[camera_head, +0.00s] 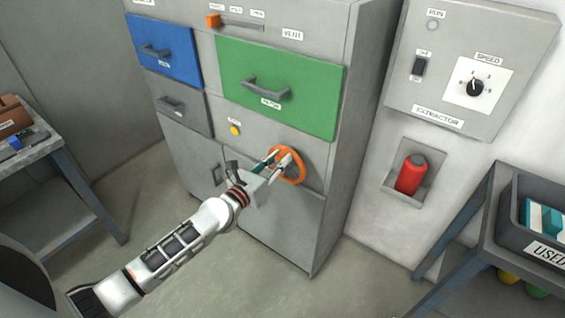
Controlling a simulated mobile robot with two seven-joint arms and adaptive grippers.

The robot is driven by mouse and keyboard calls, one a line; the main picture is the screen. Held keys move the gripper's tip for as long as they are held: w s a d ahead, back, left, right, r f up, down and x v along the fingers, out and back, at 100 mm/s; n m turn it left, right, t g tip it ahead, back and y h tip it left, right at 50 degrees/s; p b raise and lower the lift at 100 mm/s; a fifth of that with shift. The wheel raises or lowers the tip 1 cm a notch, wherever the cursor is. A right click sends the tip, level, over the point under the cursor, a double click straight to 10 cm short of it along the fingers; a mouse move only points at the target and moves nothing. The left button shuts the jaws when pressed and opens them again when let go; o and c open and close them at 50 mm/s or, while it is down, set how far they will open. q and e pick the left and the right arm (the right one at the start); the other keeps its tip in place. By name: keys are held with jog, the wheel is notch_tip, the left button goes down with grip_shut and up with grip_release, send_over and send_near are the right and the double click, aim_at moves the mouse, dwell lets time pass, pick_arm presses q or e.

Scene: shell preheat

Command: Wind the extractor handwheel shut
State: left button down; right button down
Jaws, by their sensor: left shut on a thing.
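An orange handwheel (298,172) is mounted on the front of the grey cabinet, below the green drawer. My left gripper (280,160) is at the wheel, its fingers shut on the wheel. The fingers and wrist cover part of the wheel's left side and hub. My left arm reaches in from the lower left. My right gripper is not in the picture. The extractor panel (437,121) is on the wall at the right, with a dark switch (418,67) and a speed knob (474,88).
The grey cabinet (285,228) has a blue drawer (178,62), a green drawer (310,98) and an orange vent slider (212,20). A red cylinder (411,175) sits in a wall recess. A side table (52,150) is at left; a "USED" bin (520,215) stands at right. Floor in front is open.

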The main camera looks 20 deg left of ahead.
pick_arm(q)
jog(key=shift+w+a+n, duration=0.15)
jog(key=shift+a+n, duration=0.2)
jog(key=shift+n, duration=0.15)
jog(key=c, duration=1.8)
grip_release()
jog(key=v, duration=1.2)
